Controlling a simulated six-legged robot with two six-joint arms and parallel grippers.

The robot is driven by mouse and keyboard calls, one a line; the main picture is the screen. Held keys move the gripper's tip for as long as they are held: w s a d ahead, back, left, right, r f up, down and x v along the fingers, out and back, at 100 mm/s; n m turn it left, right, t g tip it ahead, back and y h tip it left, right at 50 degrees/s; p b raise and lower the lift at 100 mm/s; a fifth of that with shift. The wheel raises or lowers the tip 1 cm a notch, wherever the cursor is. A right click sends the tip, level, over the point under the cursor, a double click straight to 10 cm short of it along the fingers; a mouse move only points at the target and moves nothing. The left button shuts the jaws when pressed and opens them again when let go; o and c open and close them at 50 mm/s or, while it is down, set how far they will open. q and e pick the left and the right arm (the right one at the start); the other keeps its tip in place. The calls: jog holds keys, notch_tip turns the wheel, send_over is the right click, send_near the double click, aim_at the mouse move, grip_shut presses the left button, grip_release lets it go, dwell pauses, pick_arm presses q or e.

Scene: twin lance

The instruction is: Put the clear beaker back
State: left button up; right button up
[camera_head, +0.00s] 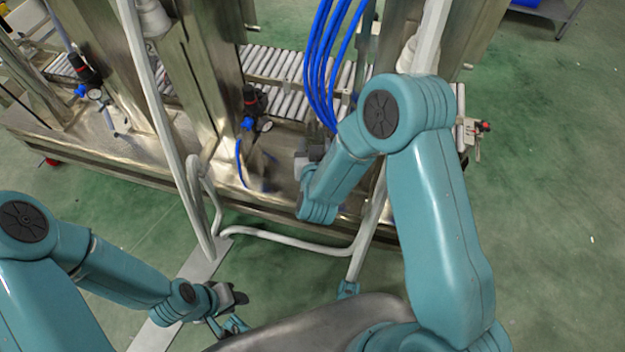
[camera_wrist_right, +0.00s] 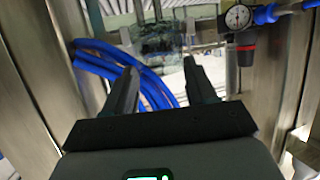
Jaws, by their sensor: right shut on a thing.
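In the right wrist view a see-through, glassy thing, the clear beaker (camera_wrist_right: 163,38), shows faintly at the fingertips of my right gripper (camera_wrist_right: 159,66). The fingers stand apart with the beaker between them. Its outline is hard to make out against the machine behind. In the head view my right gripper (camera_head: 308,157) is partly hidden by its own arm, at the machine's front over the metal ledge, and the beaker cannot be made out there. My left gripper (camera_head: 236,300) is low at the lower left, away from the machine; its fingers are too small to judge.
A steel machine with a roller conveyor (camera_head: 290,72) stands ahead. Blue hoses (camera_head: 322,65) hang near my right arm. A pressure gauge (camera_wrist_right: 238,17) is at the upper right of the wrist view. A grey bent pipe (camera_head: 290,238) crosses in front. Green floor is open at right.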

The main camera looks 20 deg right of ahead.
jog(key=f+b, duration=0.5)
jog(key=f, duration=1.1)
jog(key=shift+s, duration=0.2)
notch_tip(320, 180, down, 4)
jog(key=shift+r+b, duration=0.1)
jog(key=shift+b, duration=0.5)
jog(key=shift+r, duration=0.1)
jog(key=shift+f, duration=0.2)
jog(key=o, duration=1)
jog(key=shift+o, duration=0.2)
jog(key=shift+r, duration=0.15)
